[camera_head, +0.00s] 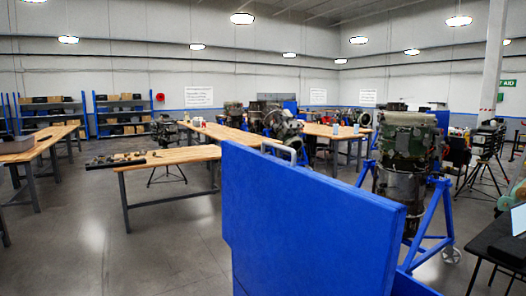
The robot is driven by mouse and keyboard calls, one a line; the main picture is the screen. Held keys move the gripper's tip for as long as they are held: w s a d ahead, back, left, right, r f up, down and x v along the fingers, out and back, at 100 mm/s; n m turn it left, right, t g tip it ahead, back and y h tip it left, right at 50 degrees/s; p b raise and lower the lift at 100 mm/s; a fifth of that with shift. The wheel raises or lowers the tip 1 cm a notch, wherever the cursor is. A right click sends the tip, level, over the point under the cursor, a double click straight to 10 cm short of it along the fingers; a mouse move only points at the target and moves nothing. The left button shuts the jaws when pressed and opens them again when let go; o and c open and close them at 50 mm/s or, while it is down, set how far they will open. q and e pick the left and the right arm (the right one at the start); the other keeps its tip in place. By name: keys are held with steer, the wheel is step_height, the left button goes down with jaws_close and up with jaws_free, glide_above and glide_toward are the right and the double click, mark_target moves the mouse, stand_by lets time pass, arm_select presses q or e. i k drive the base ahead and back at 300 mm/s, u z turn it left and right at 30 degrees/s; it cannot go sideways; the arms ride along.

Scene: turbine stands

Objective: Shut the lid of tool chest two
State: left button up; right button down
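A large flat blue panel (310,225) stands upright close in front of me and fills the lower middle. A pale handle (281,148) shows at its top edge near the left. It looks like a raised chest lid, but no label shows, so I cannot tell whether it belongs to tool chest two. The body below it is mostly out of frame. Neither of my grippers is in view.
A green engine (408,137) stands on a blue stand (432,215) behind the panel to the right. A dark table (488,243) is at the lower right. Wooden workbenches (172,157) stand left and behind. Grey floor (165,250) is clear at the lower left.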

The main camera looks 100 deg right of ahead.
mark_target(298, 230)
steer(key=z, duration=1.45)
